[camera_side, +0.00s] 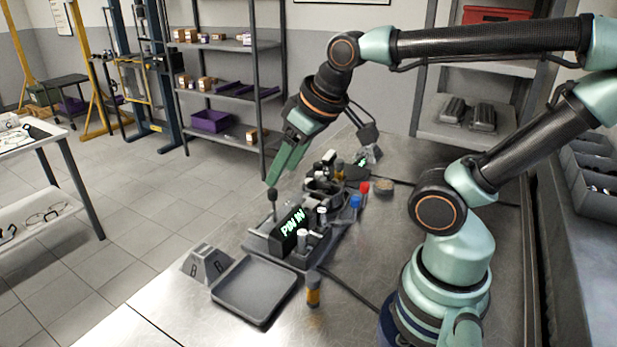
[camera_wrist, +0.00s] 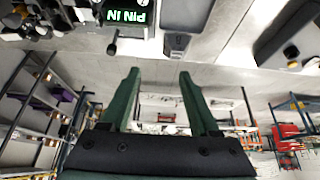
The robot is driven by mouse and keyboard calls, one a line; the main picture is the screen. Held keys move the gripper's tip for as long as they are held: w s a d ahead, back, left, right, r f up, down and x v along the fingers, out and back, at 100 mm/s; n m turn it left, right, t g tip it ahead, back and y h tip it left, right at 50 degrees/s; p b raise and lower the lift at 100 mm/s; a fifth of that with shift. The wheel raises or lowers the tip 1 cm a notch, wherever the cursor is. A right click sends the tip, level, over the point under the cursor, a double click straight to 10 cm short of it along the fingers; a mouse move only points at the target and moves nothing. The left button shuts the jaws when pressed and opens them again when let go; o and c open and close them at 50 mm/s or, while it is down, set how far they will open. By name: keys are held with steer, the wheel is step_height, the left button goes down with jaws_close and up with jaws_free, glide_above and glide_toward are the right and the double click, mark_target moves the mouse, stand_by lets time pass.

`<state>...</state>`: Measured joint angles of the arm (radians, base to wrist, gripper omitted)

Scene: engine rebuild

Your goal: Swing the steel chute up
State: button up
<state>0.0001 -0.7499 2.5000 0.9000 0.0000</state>
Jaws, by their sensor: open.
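I cannot pick out the steel chute for certain. A grey fixture (camera_side: 258,245) on the bench carries a black box (camera_side: 289,230) with a lit green "PIN IN" display, also in the wrist view (camera_wrist: 125,14). A thin upright rod with a black knob (camera_side: 272,193) stands at its left side; the knob shows in the wrist view (camera_wrist: 112,48). My gripper (camera_side: 272,180) has its green fingers pointing down close to this knob. In the wrist view my gripper (camera_wrist: 158,76) is open and empty, with the knob left of the fingers. I cannot tell whether they touch.
An empty grey tray (camera_side: 255,290) and a grey slotted block (camera_side: 206,263) lie at the near end of the bench. An orange-and-dark cylinder (camera_side: 313,289) stands right of the tray.

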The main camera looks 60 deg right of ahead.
steer(key=n+g, duration=0.2)
steer(key=g, duration=0.4)
glide_above(356, 197)
step_height(356, 197, down, 5)
steer(key=shift+n, duration=0.3)
step_height(356, 197, down, 12)
steer(key=shift+a+f, duration=0.1)
steer(key=shift+a, duration=0.05)
jaws_close()
